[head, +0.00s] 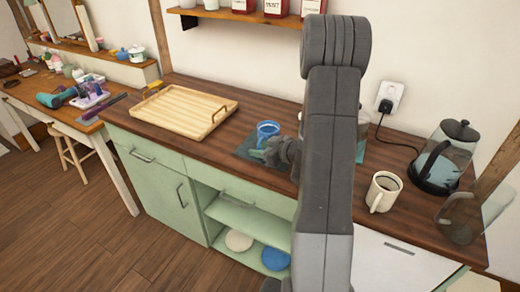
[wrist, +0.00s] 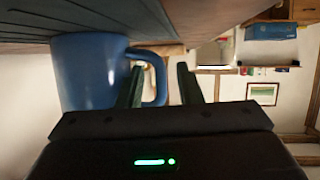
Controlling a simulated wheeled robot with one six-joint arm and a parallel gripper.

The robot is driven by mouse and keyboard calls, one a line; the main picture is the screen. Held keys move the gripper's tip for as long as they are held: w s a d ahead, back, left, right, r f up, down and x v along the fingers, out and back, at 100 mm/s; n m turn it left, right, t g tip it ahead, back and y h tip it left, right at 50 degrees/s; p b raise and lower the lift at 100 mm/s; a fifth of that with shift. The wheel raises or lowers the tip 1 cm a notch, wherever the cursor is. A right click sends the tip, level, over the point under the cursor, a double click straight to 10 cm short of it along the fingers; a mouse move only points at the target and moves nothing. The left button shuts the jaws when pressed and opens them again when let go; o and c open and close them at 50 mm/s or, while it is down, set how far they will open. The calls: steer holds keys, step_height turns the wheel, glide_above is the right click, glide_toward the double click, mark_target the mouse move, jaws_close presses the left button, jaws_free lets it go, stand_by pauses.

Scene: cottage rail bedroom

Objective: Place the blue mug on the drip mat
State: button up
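The blue mug (head: 267,130) stands upright on the dark drip mat (head: 242,148) on the wooden counter. In the wrist view, which is upside down, the mug (wrist: 85,75) has its base against the dark grooved mat (wrist: 30,20), and its handle points toward the right. My gripper (head: 266,153) is low at the near side of the mug. In the wrist view its two fingers (wrist: 160,67) are apart, with the outer part of the handle between them. One finger appears to be within the handle loop. My arm hides part of the counter right of the mat.
A wooden tray (head: 184,110) lies left of the mat. A cream mug (head: 383,191) and a glass kettle (head: 445,160) stand to the right. A shelf with canisters (head: 243,15) hangs above. Open shelves below hold plates (head: 239,240).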

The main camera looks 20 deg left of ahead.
steer(key=shift+d+r, duration=0.1)
steer(key=shift+r, duration=0.15)
steer(key=v, duration=1.1)
steer(key=shift+s+d, duration=0.2)
steer(key=shift+d, duration=0.2)
steer(key=shift+a, duration=0.1)
steer(key=x, duration=1.1)
steer(key=shift+w+a, duration=0.1)
steer(key=shift+a, duration=0.2)
steer(key=shift+w+a+f, duration=0.1)
steer(key=shift+a+f, duration=0.1)
steer(key=shift+f, duration=0.1)
steer(key=shift+d+r, duration=0.1)
steer(key=shift+r, duration=0.1)
